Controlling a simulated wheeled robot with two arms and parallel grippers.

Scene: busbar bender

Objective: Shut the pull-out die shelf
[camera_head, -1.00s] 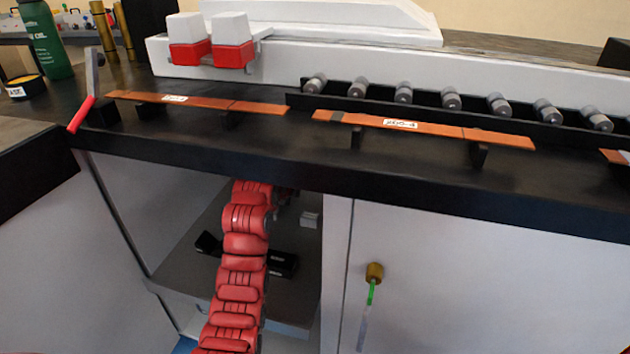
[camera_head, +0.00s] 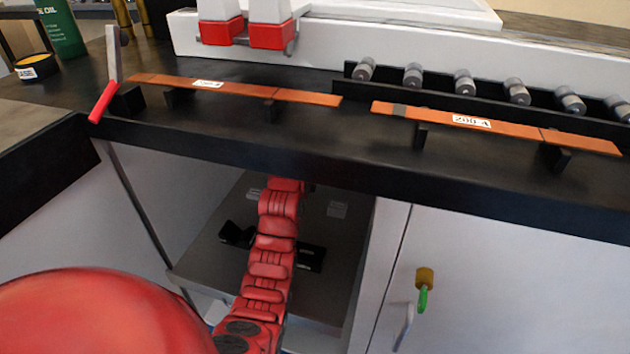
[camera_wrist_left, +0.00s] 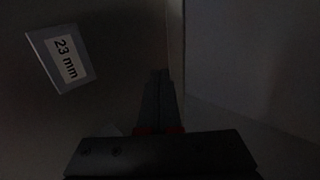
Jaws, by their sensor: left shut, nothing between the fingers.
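The pull-out die shelf (camera_head: 205,262) is a grey board in the open bay under the bench top, at lower centre-left in the head view. In the left wrist view my left gripper (camera_wrist_left: 160,78) is shut and empty, inside the dark bay near a pale upright edge. A block labelled "23 mm" (camera_wrist_left: 62,60) is at upper left. My right gripper is not in view.
The black bench top (camera_head: 300,145) overhangs the bay and carries copper bars (camera_head: 475,121) on small supports. A red-handled lever (camera_head: 103,100) stands at its left end. Right of the bay is a closed pale door (camera_head: 490,290) with a key (camera_head: 422,298) in its lock.

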